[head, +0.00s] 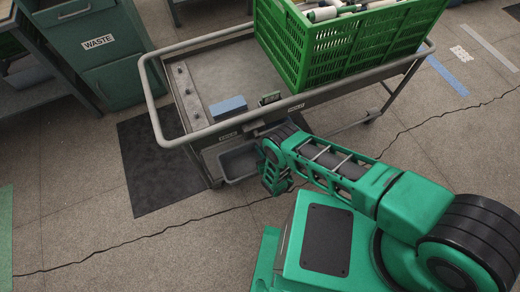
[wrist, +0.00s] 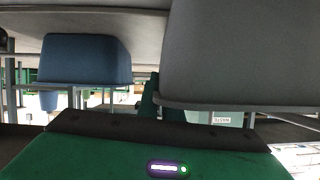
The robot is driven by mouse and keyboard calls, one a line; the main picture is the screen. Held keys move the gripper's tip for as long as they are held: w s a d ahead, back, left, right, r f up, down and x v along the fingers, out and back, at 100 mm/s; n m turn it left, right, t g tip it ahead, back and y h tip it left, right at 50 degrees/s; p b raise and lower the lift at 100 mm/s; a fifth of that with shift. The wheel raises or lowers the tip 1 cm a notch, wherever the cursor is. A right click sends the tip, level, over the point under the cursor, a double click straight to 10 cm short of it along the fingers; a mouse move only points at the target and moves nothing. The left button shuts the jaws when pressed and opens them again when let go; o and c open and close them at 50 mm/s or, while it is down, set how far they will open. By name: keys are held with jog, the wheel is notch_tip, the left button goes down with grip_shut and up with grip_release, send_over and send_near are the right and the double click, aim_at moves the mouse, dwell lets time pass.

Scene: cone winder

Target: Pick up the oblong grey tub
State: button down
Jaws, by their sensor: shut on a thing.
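The oblong grey tub (head: 238,162) shows in the head view at the lower level of the cart, partly hidden under the cart's top deck. My gripper (head: 268,168) is at the tub's right end, low beside the cart. In the wrist view, which looks upside down, the grey tub (wrist: 240,55) fills the upper right, very close, with its rim toward the bottom. A green finger of my gripper (wrist: 152,98) shows at the rim's left end. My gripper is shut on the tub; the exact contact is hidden.
A blue tub (wrist: 85,60) stands beside the grey one in the wrist view. The grey cart (head: 205,132) has a tube rail and carries a green crate (head: 345,45) and a blue block (head: 228,108). A green waste cabinet (head: 110,70) stands at upper left. The floor at lower left is clear.

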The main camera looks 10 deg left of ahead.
jog(key=shift+d, duration=0.1)
jog(key=c, duration=1.9)
grip_release()
jog(key=shift+o, duration=0.2)
jog(key=v, duration=1)
jog(key=shift+s+d+r, duration=0.15)
jog(key=shift+s+r, duration=0.05)
jog(key=shift+s, duration=0.05)
